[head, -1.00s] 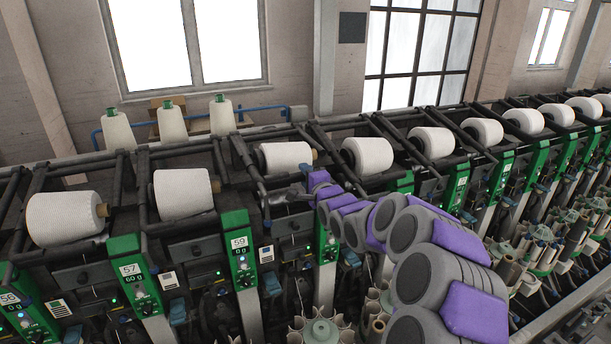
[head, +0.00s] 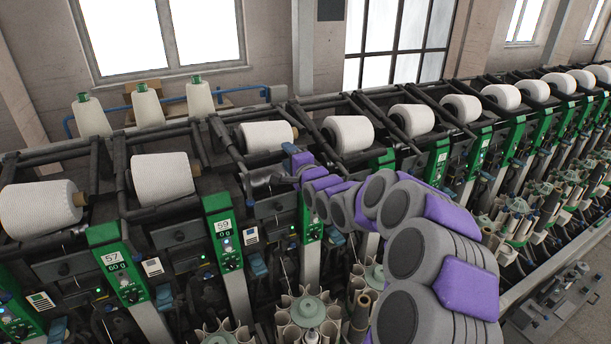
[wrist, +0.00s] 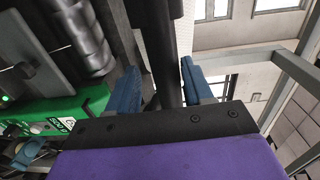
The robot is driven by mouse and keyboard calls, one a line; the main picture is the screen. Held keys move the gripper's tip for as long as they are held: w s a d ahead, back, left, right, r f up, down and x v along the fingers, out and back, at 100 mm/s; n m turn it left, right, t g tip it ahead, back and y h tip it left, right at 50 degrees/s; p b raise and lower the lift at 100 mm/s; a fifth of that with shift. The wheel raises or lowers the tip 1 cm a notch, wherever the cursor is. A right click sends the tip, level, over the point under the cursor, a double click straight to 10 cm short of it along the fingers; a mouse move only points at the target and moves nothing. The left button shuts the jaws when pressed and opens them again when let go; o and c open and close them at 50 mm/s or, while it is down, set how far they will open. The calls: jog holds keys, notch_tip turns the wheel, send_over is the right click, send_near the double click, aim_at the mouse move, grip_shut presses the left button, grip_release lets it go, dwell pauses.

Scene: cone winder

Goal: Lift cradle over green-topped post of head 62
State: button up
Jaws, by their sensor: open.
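My gripper (wrist: 157,72) shows two blue fingers, apart, with a black bar (wrist: 163,40) of a cradle between them. I cannot tell whether they touch it. In the head view my gripper (head: 288,150) is small and partly hidden by my arm, beside the cradle with a white package (head: 265,136). A green-topped post (head: 312,222) stands below, its number hidden by my arm. I cannot read a 62 anywhere. A green panel (wrist: 60,115) with a sideways label shows in the wrist view.
More cradles with white packages (head: 348,133) run along the machine to the right. A grooved metal drum (wrist: 85,40) lies close by in the wrist view. Three upright cones (head: 148,105) stand behind. Bobbin magazines (head: 308,315) stand in front below my arm.

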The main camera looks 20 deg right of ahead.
jog(key=s+d+b, duration=0.1)
jog(key=s+d, duration=0.1)
jog(key=s, duration=1.3)
jog(key=shift+s+d+r, duration=0.15)
jog(key=shift+s+d, duration=0.05)
jog(key=shift+s, duration=0.15)
dwell(0.5)
jog(key=s+a+f+n+g+b, duration=0.35)
jog(key=s+f, duration=0.25)
jog(key=f, duration=0.2)
jog(key=s+a+f+n+g+b, duration=0.2)
jog(key=s+a+f+n+g, duration=0.3)
jog(key=s+f, duration=0.15)
jog(key=s+f+n+g+h+b, duration=0.1)
jog(key=s+f+n+g+b, duration=0.1)
jog(key=s, duration=0.8)
jog(key=s+f+n+g+h+b, duration=0.1)
jog(key=s+g, duration=0.4)
jog(key=s, duration=0.5)
jog(key=s+f+n+g+b, duration=0.3)
jog(key=s+f+n, duration=0.1)
jog(key=s, duration=0.6)
jog(key=shift+s+a+f+n+g+h, duration=0.2)
jog(key=shift+a+f+n+g+h, duration=0.15)
jog(key=shift+f, duration=0.3)
